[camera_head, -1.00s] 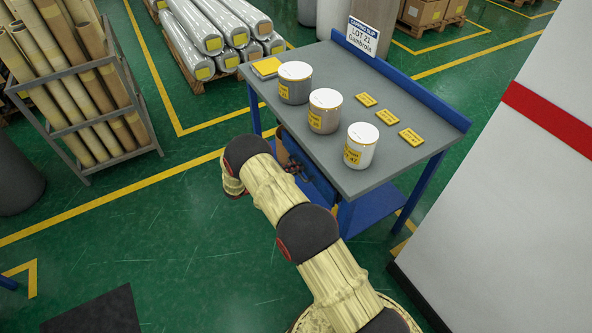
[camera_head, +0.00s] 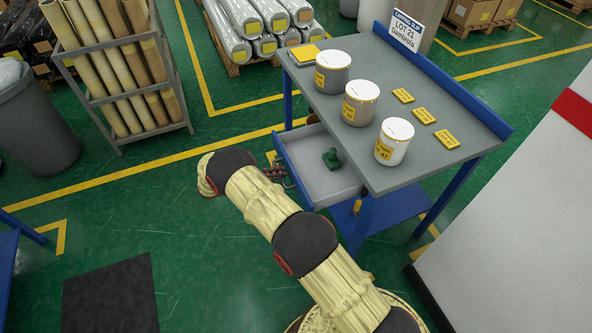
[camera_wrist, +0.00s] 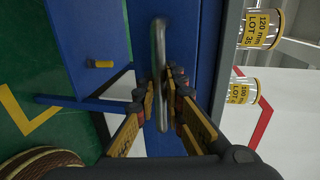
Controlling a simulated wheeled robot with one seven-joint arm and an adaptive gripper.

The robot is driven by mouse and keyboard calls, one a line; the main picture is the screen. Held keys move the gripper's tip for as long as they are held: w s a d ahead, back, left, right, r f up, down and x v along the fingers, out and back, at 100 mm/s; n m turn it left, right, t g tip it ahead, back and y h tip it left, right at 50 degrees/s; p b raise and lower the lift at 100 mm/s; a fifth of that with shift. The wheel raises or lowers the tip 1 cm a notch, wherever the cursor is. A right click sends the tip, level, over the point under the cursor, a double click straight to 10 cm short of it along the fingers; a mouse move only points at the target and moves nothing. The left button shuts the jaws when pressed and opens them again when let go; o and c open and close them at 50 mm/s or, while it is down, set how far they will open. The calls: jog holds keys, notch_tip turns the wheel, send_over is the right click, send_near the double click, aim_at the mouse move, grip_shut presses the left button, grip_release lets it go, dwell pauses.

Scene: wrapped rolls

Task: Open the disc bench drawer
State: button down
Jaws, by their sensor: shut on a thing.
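The disc bench (camera_head: 372,132) has a grey top and blue legs. Its drawer (camera_head: 318,168) is pulled out from under the top toward the left, showing a pale interior with a dark green object (camera_head: 331,158) inside. In the wrist view the blue drawer front (camera_wrist: 188,40) carries a metal bar handle (camera_wrist: 161,60). My gripper (camera_wrist: 163,85) is shut on this handle, its yellow-padded fingers on either side of it. In the head view my gripper (camera_head: 277,174) is at the drawer's front, partly hidden by my arm.
Three labelled tins (camera_head: 361,103) and several yellow tags (camera_head: 424,115) are on the bench top. A rack of tubes (camera_head: 118,75) stands at the left, and wrapped rolls (camera_head: 245,28) lie behind. A white block (camera_head: 520,215) is close at the right.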

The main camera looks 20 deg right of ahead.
jog(key=v, duration=0.2)
jog(key=f+b+v, duration=0.1)
jog(key=v, duration=0.2)
jog(key=shift+a+f, duration=0.1)
jog(key=shift+a, duration=0.25)
jog(key=c, duration=1.9)
grip_release()
jog(key=shift+a, duration=0.1)
jog(key=v, duration=1.2)
